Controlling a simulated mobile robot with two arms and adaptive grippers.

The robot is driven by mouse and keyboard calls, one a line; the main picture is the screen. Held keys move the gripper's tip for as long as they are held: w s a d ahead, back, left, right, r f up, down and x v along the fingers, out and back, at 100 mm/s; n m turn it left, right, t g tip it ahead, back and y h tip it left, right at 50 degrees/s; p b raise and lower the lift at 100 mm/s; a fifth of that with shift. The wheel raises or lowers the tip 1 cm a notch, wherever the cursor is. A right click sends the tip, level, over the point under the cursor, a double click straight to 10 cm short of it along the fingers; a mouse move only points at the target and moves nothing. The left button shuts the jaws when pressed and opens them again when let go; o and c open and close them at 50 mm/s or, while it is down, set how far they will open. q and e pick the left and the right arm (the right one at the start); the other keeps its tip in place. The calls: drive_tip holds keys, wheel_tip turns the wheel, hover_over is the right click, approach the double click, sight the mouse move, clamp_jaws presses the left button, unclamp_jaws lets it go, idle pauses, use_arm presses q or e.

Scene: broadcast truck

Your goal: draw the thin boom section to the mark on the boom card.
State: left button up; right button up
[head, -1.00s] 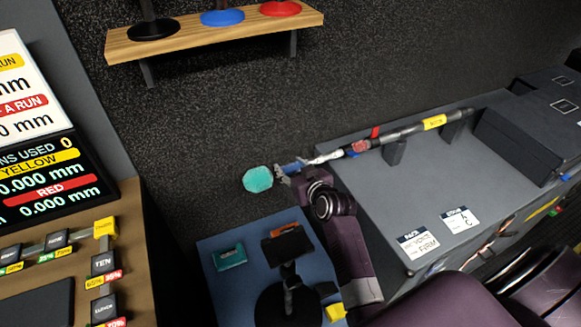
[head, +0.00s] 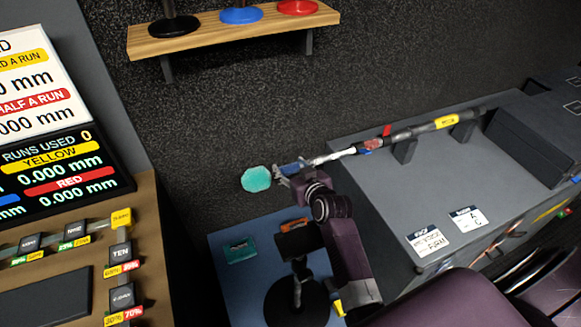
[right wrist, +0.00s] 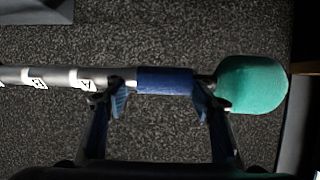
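The boom (head: 418,129) lies across the grey desk and reaches out past its left end, with a teal foam head (head: 256,179) at the tip. A pale thin section (head: 334,157) shows beside a blue sleeve (right wrist: 165,80). In the right wrist view lettered bands (right wrist: 85,80) mark the tube, one reading A. Two white cards lie on the desk; the right one (head: 467,218) shows A and C, the left one (head: 428,242) seems to read FIRM. My left gripper is out of view.
A blue-topped table (head: 228,278) below the boom's tip holds a teal item (head: 240,250) and a black stand (head: 297,300). A wooden shelf (head: 230,32) is on the dark wall. A scoreboard (head: 50,170) and button desk are at left.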

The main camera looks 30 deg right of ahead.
drive_tip(key=shift+a, duration=0.15)
drive_tip(key=shift+s, duration=0.1)
drive_tip(key=shift+s+r, duration=0.15)
drive_tip(key=shift+s, duration=0.1)
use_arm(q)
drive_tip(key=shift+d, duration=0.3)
use_arm(e)
drive_tip(key=v, duration=1.1)
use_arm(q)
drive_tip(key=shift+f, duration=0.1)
use_arm(e)
drive_tip(key=shift+s, duration=0.25)
